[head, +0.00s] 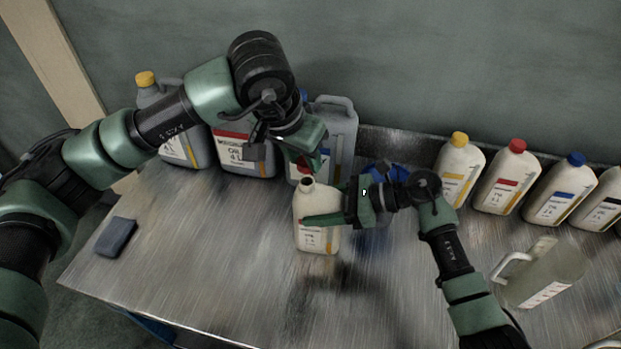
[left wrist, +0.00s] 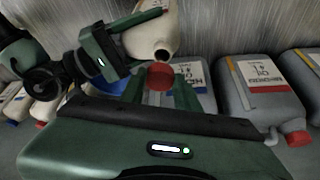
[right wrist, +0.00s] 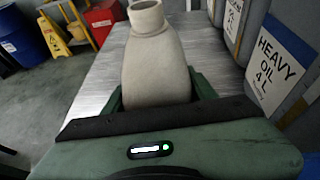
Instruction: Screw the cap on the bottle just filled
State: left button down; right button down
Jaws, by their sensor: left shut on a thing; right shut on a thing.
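The white bottle (head: 309,211) stands upright near the middle of the table, its dark mouth open and uncapped. My right gripper (head: 322,222) is shut around its body from the right. The bottle body also fills the middle of the right wrist view (right wrist: 157,62). My left gripper (head: 308,160) is above and just behind the bottle's neck, pointing down. In the left wrist view it is shut on a red cap (left wrist: 160,76). There the bottle's open mouth (left wrist: 161,54) shows close beside the cap, apart from it. In the head view the fingers largely hide the cap.
Large grey jugs (head: 247,158) stand along the back left, close behind my left gripper. Capped white bottles (head: 507,180) line the back right. A clear measuring jug (head: 543,275) is at the right. A dark blue block (head: 116,237) lies at the left. The front middle of the table is clear.

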aim_at(299, 170)
pick_arm(q)
jog(key=shift+f, duration=1.05)
jog(key=shift+f, duration=0.1)
jog(key=shift+f, duration=0.8)
jog(key=shift+f, duration=0.55)
jog(key=m+h, duration=0.1)
jog(key=m, duration=0.2)
jog(key=shift+w+a+g, duration=0.1)
jog(key=shift+a+g, duration=0.05)
jog(key=shift+g, duration=0.25)
jog(key=c, duration=1)
grip_release()
jog(key=shift+c, duration=0.2)
